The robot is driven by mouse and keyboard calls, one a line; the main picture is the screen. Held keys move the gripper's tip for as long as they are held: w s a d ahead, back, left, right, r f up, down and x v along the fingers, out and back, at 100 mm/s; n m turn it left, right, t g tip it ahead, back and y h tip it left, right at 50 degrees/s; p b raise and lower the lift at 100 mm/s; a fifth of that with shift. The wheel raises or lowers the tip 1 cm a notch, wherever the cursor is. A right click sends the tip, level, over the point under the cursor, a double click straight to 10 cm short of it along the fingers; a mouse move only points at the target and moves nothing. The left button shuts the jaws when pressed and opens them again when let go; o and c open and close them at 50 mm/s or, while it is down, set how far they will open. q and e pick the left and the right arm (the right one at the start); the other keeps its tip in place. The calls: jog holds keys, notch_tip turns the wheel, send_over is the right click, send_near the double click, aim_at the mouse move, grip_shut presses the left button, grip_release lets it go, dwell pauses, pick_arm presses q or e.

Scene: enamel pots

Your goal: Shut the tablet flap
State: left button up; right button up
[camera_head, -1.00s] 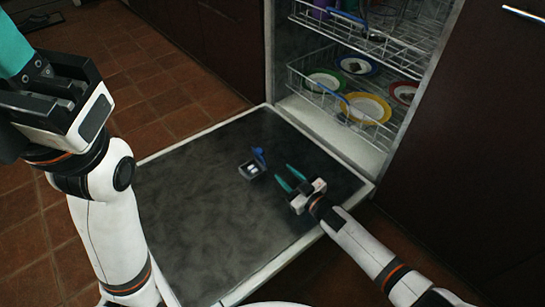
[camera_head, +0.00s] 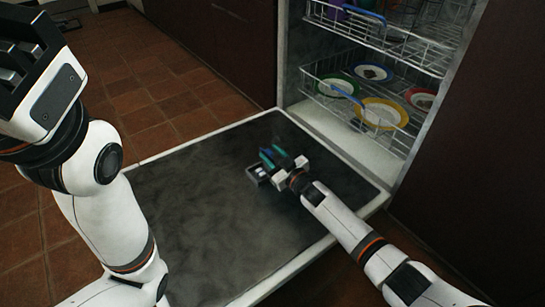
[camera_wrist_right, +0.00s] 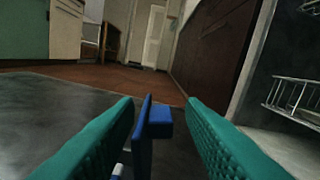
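The tablet dispenser (camera_head: 254,175) is a small dark box on the lowered dishwasher door. Its blue flap stands raised and is mostly hidden by my right gripper in the head view. The flap (camera_wrist_right: 143,142) shows as an upright blue plate between the two green fingers in the right wrist view. My right gripper (camera_head: 272,154) is open at the dispenser, with visible gaps between the flap and both fingers. White bits (camera_wrist_right: 118,170) show low beside the flap. My left gripper's body is at the upper left of the head view; its fingers are outside the picture.
The open dishwasher door (camera_head: 200,225) lies flat and is otherwise clear. Behind it, the lower rack (camera_head: 312,95) holds several coloured-rim plates, including a yellow one (camera_head: 382,113). The upper rack (camera_head: 400,35) is above. Dark cabinets flank the dishwasher.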

grip_shut()
jog(key=shift+s+a+n, duration=0.1)
jog(key=shift+n, duration=0.2)
dwell(0.4)
jog(key=shift+s+a+f+n+p, duration=0.15)
jog(key=shift+a+n+p, duration=0.1)
jog(key=shift+n, duration=0.25)
jog(key=shift+s+a+r+n+p, duration=0.15)
jog(key=shift+a+n, duration=0.1)
jog(key=shift+n, duration=0.25)
jog(key=shift+s+a+f+n, duration=0.2)
jog(key=shift+a+n, duration=0.05)
jog(key=shift+n, duration=0.5)
jog(key=shift+s+a+f+n, duration=0.2)
jog(key=shift+a+n, duration=0.1)
jog(key=shift+n, duration=0.4)
jog(key=shift+s+a+f+n, duration=0.2)
jog(key=shift+a+n, duration=0.05)
jog(key=shift+n, duration=0.5)
